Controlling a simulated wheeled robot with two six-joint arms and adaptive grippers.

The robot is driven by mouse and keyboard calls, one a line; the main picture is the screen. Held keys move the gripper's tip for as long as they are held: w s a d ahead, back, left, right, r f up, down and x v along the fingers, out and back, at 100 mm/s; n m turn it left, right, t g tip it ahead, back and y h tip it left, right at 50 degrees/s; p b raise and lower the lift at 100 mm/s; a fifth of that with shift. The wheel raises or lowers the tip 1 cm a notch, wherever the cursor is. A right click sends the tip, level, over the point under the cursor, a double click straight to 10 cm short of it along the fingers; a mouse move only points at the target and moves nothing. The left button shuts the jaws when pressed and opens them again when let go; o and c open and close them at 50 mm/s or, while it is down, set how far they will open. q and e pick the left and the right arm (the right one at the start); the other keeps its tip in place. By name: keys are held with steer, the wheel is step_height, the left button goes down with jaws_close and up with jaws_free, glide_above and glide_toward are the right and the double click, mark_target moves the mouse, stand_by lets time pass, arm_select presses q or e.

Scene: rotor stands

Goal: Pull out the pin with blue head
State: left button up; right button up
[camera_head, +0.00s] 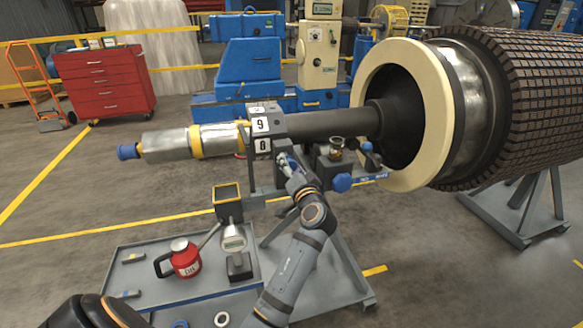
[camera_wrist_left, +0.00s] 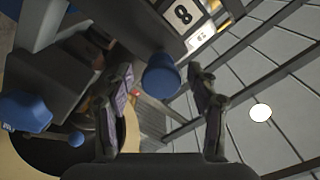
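The blue pin head (camera_wrist_left: 162,76) shows in the left wrist view as a short blue cylinder below the number plate. My left gripper (camera_wrist_left: 161,95) is open, with one finger on each side of the blue head and visible gaps between. In the head view my left gripper (camera_head: 289,168) is close under the block with number plates (camera_head: 262,136) on the rotor shaft. It mostly hides the pin there. I cannot tell how deep the head sits between the fingers. My right gripper is not in view.
A larger blue knob (camera_head: 342,182) and bracket sit right of the gripper; the knob also shows in the left wrist view (camera_wrist_left: 25,112). The dark shaft (camera_head: 325,122) runs above. Below are a grey tray table (camera_head: 150,262), red can (camera_head: 186,260) and gauge (camera_head: 234,238).

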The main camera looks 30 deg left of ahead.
mark_target(291, 161)
arm_select(q)
steer(key=shift+r, duration=0.25)
step_height(291, 161, up, 10)
steer(key=shift+f, duration=0.25)
steer(key=shift+f, duration=0.1)
stand_by(0.4)
